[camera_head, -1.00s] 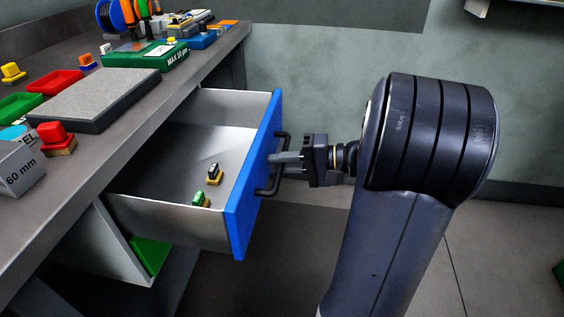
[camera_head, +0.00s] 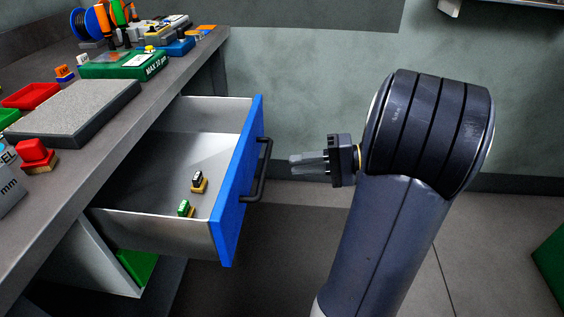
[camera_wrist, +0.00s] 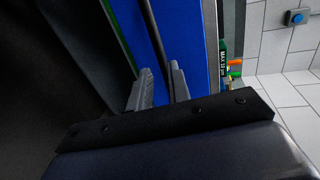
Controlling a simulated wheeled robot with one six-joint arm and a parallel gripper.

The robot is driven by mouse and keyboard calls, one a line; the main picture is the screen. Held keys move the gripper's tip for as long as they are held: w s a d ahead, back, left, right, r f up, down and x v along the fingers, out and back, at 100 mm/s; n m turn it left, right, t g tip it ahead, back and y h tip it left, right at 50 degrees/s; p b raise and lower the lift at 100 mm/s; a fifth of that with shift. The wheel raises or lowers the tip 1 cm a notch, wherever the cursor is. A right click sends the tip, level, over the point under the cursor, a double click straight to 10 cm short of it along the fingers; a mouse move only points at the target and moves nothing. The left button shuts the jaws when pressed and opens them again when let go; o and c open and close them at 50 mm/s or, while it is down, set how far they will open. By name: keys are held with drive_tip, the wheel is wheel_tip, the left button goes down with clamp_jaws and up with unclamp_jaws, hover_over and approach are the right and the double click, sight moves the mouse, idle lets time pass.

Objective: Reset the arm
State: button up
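My arm rises from the bottom of the head view and bends at the dark ribbed joint.
The drawer (camera_head: 150,219) is pulled out and holds two small pieces, one black and yellow (camera_head: 199,181), one green and yellow (camera_head: 185,208). The bench (camera_head: 95,170) above carries a grey plate (camera_head: 75,110) and several items.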

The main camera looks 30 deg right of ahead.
sight(264, 165)
drive_tip(key=shift+v, duration=1.05)
drive_tip(key=b+x, duration=0.2)
drive_tip(key=x, duration=0.9)
drive_tip(key=shift+a, duration=0.1)
drive_tip(key=shift+f, duration=0.1)
